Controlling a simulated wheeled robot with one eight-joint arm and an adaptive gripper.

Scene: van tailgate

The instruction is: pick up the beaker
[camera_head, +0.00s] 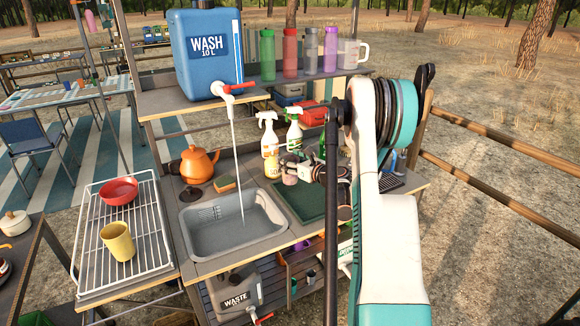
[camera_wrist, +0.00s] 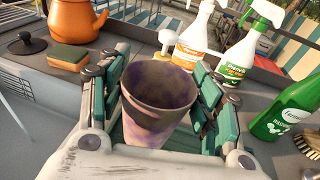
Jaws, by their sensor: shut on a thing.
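The beaker (camera_wrist: 158,100) is a tapered cup with a dark rim and brown and purple stains over a paler body. It stands between the green-padded fingers of my gripper (camera_wrist: 157,84) in the wrist view, mouth toward the camera. My gripper is shut on it. In the head view my gripper (camera_head: 297,166) is over the counter right of the sink, with the beaker (camera_head: 289,178) showing as a small pinkish shape at its tip. The beaker's base is hidden, so I cannot tell whether it touches the dark green mat (camera_head: 300,203).
Two spray bottles (camera_head: 294,137) stand just behind my gripper. A green bottle (camera_wrist: 287,108) is close on the right in the wrist view. An orange kettle (camera_head: 195,164) and a sponge (camera_head: 224,183) are left, behind the grey sink (camera_head: 211,241). Water runs into the sink.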

